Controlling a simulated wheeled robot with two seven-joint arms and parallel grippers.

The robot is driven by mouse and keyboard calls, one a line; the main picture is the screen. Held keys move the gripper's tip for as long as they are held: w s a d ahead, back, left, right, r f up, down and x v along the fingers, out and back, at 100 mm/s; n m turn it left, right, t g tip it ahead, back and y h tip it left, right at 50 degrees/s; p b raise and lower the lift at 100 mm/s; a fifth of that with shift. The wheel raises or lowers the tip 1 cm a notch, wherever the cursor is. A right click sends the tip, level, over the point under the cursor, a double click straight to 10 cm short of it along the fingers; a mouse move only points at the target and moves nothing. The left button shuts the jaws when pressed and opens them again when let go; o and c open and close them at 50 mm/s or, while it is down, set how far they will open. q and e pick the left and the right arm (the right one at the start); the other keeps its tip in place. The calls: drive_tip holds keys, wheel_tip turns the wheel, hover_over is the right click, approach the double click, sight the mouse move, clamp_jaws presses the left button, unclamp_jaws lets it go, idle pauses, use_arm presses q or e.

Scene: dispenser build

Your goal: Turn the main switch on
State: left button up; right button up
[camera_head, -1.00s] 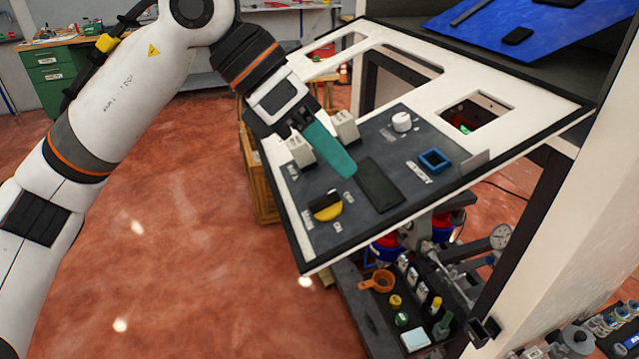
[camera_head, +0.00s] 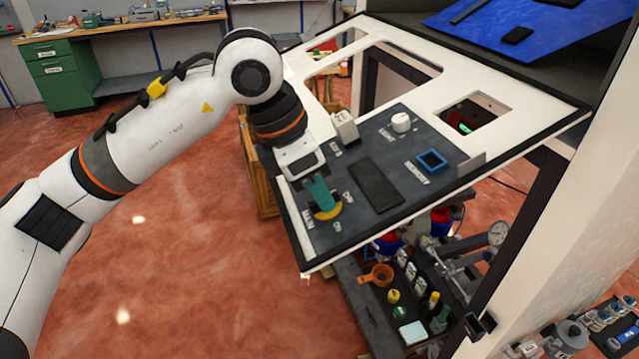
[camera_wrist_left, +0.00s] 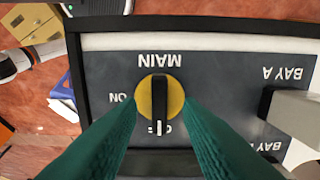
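The main switch is a yellow disc (camera_head: 328,213) with a black bar knob, on the dark panel beside the MAIN label. In the left wrist view the knob (camera_wrist_left: 159,100) stands lengthwise in the picture, with a white mark at its lower end near the partly hidden OFF label. ON is printed to the left there. My left gripper (camera_head: 320,192) is over the switch and partly hides it in the head view. Its teal fingers are apart, one on each side of the disc in the wrist view, with nothing between them gripped. Whether they touch the disc cannot be told. My right gripper is not in view.
Pale block switches stand near the BAY labels, one (camera_head: 344,126) by my left gripper and one (camera_wrist_left: 292,112) at the wrist view's right. A white knob (camera_head: 401,121), a blue square frame (camera_head: 433,160) and a dark flat plate (camera_head: 376,186) are farther along the panel.

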use_arm(q)
drive_tip(key=shift+d+f, duration=0.15)
drive_tip(key=shift+f, duration=0.25)
drive_tip(key=shift+c, duration=0.4)
clamp_jaws()
